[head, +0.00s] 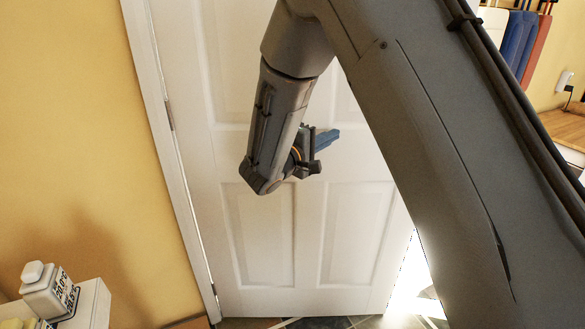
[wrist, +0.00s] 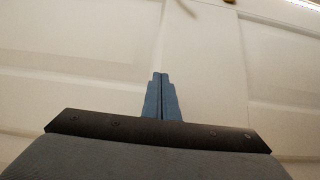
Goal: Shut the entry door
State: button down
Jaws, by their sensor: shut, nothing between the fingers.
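The entry door (head: 308,220) is white and panelled, with hinges along its left edge. It fills the middle of the head view, and a bright gap shows past its lower right edge, so it looks ajar. Its panelled face (wrist: 75,70) also fills the wrist view. My gripper (head: 333,136) is in front of the door's face near mid-height; its blue fingers (wrist: 160,92) are together with nothing between them. I cannot tell whether the fingertips touch the door. A brassy piece at the top of the wrist view is only partly seen. My arm hides the door's upper right part.
A white door frame (head: 160,120) and a yellow wall (head: 70,130) stand on the left. A white shelf (head: 92,305) with a lettered jar (head: 47,290) is at lower left. Hanging coloured items (head: 517,40) and a wooden surface (head: 563,127) are at the right. Dark tiled floor shows at the bottom.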

aim_at(328, 128)
jog(key=shift+w+d+b, duration=0.1)
jog(key=shift+w+b, duration=0.75)
jog(key=shift+w, duration=0.9)
jog(key=w+b, duration=0.2)
jog(key=w, duration=0.1)
jog(key=shift+w+f, duration=0.15)
jog(key=shift+w, duration=0.2)
jog(key=shift+w+b, duration=0.4)
jog(key=w+b, duration=0.2)
jog(key=w, duration=0.1)
jog(key=w+b, duration=0.1)
jog(key=shift+w+a, duration=0.25)
jog(key=shift+a, duration=0.15)
